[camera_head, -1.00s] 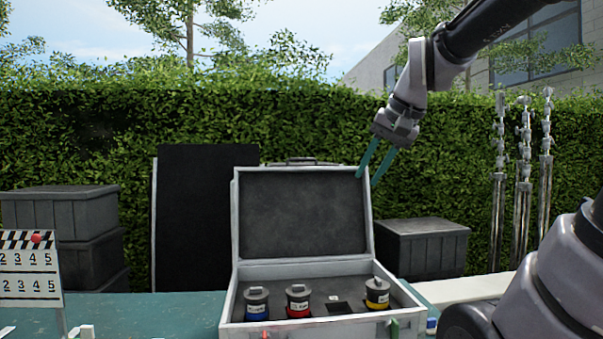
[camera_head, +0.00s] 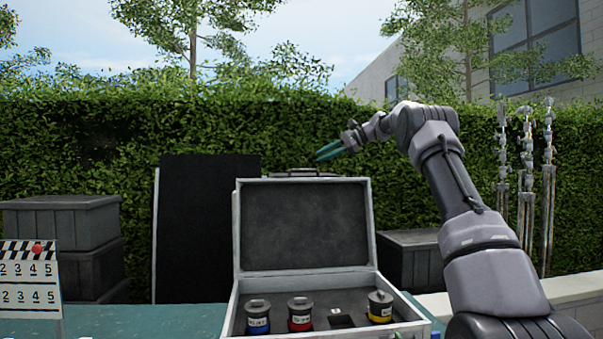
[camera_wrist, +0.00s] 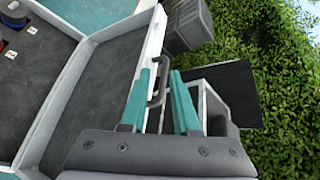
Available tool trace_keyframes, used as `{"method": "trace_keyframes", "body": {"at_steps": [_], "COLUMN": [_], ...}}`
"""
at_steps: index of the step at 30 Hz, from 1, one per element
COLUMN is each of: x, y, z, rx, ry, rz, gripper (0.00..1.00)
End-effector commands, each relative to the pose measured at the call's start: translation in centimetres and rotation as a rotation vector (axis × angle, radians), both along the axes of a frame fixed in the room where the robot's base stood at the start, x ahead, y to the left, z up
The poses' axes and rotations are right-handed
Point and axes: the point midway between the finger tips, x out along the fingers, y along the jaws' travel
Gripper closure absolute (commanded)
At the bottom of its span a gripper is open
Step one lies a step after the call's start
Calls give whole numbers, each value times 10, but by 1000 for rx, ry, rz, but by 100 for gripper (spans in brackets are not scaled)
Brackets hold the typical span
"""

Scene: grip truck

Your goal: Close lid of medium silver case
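The silver case (camera_head: 232,305) stands on the teal table with its dark-lined lid (camera_head: 305,228) raised upright. Its handle (camera_head: 309,173) is on the lid's top edge. In the wrist view the lid (camera_wrist: 90,85) runs along the left, with the handle (camera_wrist: 157,85) visible between the fingers. My gripper (camera_head: 322,153) is above the lid's top edge, slightly right of the handle. Its teal fingers (camera_wrist: 169,67) are apart with a gap between them. I cannot tell whether a finger touches the lid or handle.
Blue, red and yellow labelled canisters (camera_head: 300,315) sit in the case. A clapperboard (camera_head: 30,285) stands at left. Dark crates (camera_head: 62,225) are stacked behind it, another crate (camera_head: 410,258) is at right. A black panel (camera_head: 205,225) and hedge stand behind. Metal stands are at right.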

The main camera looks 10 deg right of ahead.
Motion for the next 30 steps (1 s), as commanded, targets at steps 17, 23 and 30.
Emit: {"method": "trace_keyframes", "body": {"at_steps": [17,23,30], "x": [46,57,65], "y": [2,38,69], "z": [-40,-51,-61], "rx": [174,172,172], "ry": [57,55,54], "rz": [22,21,20], "gripper": [70,70,70]}}
